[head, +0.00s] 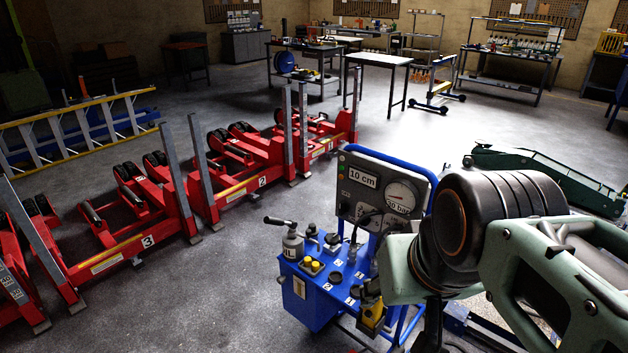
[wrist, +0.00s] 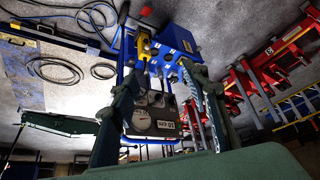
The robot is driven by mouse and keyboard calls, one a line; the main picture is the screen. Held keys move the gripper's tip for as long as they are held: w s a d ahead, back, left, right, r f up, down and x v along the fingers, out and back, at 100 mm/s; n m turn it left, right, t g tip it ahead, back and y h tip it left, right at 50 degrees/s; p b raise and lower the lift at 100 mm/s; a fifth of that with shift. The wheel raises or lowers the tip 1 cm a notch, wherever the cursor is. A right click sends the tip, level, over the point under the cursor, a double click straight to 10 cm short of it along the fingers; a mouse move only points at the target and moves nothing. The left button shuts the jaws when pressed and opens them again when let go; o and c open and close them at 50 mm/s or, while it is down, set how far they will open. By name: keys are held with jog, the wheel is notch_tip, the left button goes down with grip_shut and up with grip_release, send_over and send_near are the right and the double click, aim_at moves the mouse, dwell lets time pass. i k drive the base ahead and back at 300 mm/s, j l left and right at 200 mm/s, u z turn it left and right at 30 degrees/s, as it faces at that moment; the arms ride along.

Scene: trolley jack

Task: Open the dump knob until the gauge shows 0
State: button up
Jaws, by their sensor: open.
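The blue pump unit (head: 305,310) stands on the floor at the lower middle of the head view. Its dark panel (head: 350,205) carries a "10 cm" label and a round white gauge (head: 400,195). A label by the gauge seems to read "30 bar"; the needle is too small to read. The gauge also shows in the wrist view (wrist: 142,121), upside down. Black knobs (head: 335,277) sit on the unit's top; I cannot tell which one is the dump knob. My gripper (wrist: 162,72) is open and empty, its fingers spread before the panel. My arm hides the unit's right side.
Red numbered lift stands (head: 120,240) line the floor at left. A yellow-sided ladder (head: 80,125) lies behind them. A green trolley jack (head: 545,170) lies at right, behind my arm. Hoses (wrist: 55,68) lie on the floor. Workbenches stand at the back; the middle floor is clear.

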aim_at(331, 238)
jog(key=i+j+u, duration=0.1)
jog(key=i+j, duration=0.15)
jog(key=i, duration=0.2)
jog(key=i+j+u, duration=0.15)
jog(key=i, duration=0.35)
